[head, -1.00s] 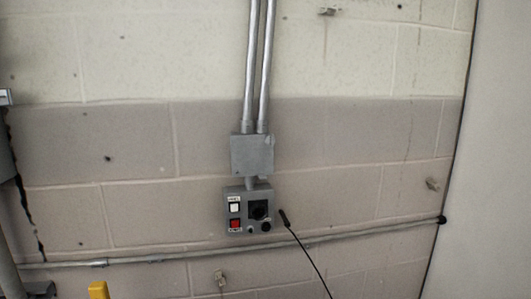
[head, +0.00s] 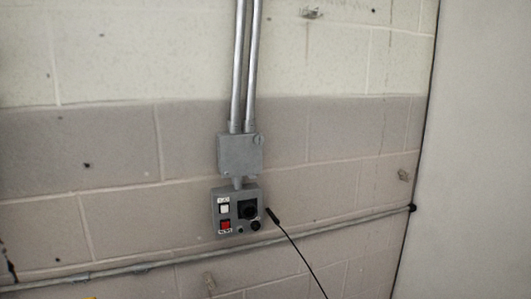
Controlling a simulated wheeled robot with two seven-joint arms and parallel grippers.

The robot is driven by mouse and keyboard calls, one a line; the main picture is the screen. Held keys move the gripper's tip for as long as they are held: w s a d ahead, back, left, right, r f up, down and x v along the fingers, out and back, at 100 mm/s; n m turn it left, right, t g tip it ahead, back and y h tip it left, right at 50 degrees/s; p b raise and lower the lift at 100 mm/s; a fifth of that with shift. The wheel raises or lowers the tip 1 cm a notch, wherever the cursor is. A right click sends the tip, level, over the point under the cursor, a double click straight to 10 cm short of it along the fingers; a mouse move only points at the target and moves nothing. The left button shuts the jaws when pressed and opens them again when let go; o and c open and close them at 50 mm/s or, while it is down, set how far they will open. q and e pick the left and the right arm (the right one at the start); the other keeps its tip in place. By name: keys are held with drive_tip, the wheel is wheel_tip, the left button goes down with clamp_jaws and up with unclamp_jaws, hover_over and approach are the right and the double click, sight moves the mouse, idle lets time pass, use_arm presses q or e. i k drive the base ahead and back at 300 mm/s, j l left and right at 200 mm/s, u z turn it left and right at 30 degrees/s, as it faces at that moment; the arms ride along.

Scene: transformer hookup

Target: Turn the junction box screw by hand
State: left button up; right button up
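The grey junction box (head: 238,154) is fixed to the block wall in the middle of the head view, with two metal conduits (head: 244,70) running up from it. A small round mark near its upper right corner, perhaps the screw (head: 257,140), shows but is too small to make out clearly. Below it hangs a grey control box (head: 216,213) with a white button (head: 223,209), a red switch (head: 225,224) and a dark round knob (head: 247,209). Neither of my grippers shows in the head view.
A thin black cable with a thicker black end (head: 272,215) stands out just right of the control box and runs down to the bottom edge. A horizontal pipe (head: 330,231) crosses the wall lower down. A plain grey surface (head: 480,150) fills the right side.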

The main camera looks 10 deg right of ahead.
sight(258, 138)
drive_tip(key=k+j+z, duration=0.15)
drive_tip(key=j, duration=0.25)
drive_tip(key=k+j+z, duration=0.2)
drive_tip(key=j, duration=0.2)
drive_tip(key=k+j+z, duration=0.15)
drive_tip(key=k+j, duration=0.15)
